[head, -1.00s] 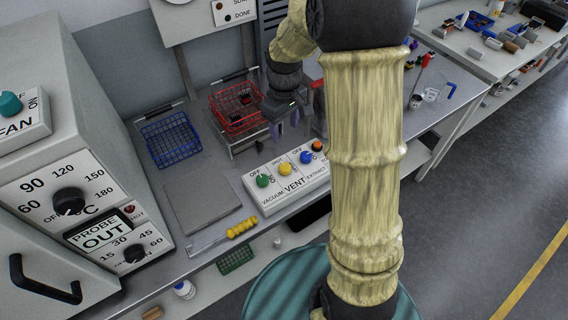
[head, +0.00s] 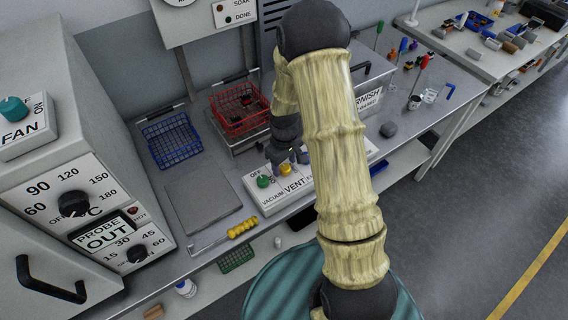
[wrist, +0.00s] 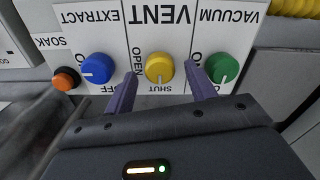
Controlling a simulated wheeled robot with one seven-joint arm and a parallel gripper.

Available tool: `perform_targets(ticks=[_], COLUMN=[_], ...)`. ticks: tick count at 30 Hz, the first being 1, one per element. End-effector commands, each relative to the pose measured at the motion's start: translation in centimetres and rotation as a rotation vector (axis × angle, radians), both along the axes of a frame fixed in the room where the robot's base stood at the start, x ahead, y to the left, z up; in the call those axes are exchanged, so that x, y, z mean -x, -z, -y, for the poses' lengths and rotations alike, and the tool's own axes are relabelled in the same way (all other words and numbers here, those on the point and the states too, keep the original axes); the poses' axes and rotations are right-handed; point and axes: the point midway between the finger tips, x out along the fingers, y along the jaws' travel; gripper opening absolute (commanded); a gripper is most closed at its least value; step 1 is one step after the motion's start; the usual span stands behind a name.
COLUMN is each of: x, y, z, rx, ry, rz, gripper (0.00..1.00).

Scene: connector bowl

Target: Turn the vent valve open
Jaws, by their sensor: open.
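The vent valve is a yellow knob (wrist: 159,68) in the middle of a white control panel (head: 267,197). In the wrist view it sits between the labels OPEN and SHUT, and its light pointer mark is toward SHUT. It also shows in the head view (head: 285,169). My gripper (wrist: 160,85) is open, with one purple finger on each side of the yellow knob and a visible gap to it. In the head view my gripper (head: 287,162) is over the panel, and my arm hides the panel's right part.
A green vacuum knob (wrist: 221,68) and a blue extract knob (wrist: 97,68) flank the yellow knob closely. An orange button (wrist: 66,78) lies beyond the blue one. A red basket (head: 240,108) stands behind the panel, and a flat grey plate (head: 203,205) lies to its left.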

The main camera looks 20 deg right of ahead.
Motion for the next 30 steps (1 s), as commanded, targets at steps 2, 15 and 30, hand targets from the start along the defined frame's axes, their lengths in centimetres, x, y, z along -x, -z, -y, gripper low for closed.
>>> perform_targets(ticks=[2,15,30], x=[0.03,0.0,-0.01], y=[0.7,1.21,1.19], z=[-0.01,-0.01,-0.03], rx=[0.001,0.0,0.0], ry=[0.0,0.0,0.03], rz=[-0.001,0.001,0.001], gripper=[0.55,0.4,0.11])
